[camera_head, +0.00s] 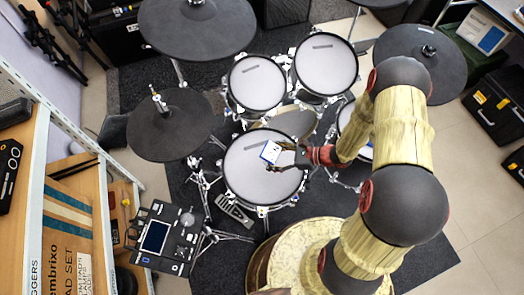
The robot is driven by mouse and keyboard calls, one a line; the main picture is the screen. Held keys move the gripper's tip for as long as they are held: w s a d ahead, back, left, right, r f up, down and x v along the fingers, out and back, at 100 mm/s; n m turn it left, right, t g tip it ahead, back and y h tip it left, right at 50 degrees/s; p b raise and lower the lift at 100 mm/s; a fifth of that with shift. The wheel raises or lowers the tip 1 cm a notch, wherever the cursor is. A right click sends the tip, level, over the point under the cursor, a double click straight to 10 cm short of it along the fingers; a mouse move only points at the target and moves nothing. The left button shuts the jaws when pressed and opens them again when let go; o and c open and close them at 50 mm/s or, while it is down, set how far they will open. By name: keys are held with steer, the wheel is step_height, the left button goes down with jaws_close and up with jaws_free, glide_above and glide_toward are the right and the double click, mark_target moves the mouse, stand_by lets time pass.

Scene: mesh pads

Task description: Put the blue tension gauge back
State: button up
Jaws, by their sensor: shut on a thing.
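The tension gauge (269,152), a small square piece with a white face and blue edges, is above or at the white head of the snare drum (250,178). My gripper (281,153) reaches in from the right and is shut on the gauge's right side. The gauge looks tilted. I cannot tell whether it touches the drumhead.
Tom drums (257,82) and dark cymbal pads (171,125) surround the snare. A module on a stand (156,238) is at lower left, beside wooden shelving (75,200). Black cases (497,108) stand at right. Light floor (487,225) is clear at lower right.

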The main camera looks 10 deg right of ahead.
steer(key=w+f+b, duration=0.1)
steer(key=w+f, duration=0.1)
steer(key=w+a+f+b, duration=0.1)
steer(key=w+f, duration=0.1)
steer(key=w, duration=0.1)
steer(key=w+a+f+b, duration=0.1)
steer(key=w+f, duration=0.2)
steer(key=shift+w+a, duration=0.1)
steer(key=shift+w+a+f+b, duration=0.1)
steer(key=shift+w+f+b, duration=0.2)
steer(key=shift+b, duration=0.1)
steer(key=shift+w+f+b, duration=0.15)
steer(key=shift+f+b, duration=0.75)
steer(key=shift+f, duration=0.75)
steer(key=shift+f+b, duration=0.3)
steer(key=shift+f, duration=0.1)
steer(key=shift+f, duration=0.2)
steer(key=o, duration=1.8)
steer(key=shift+o, duration=0.4)
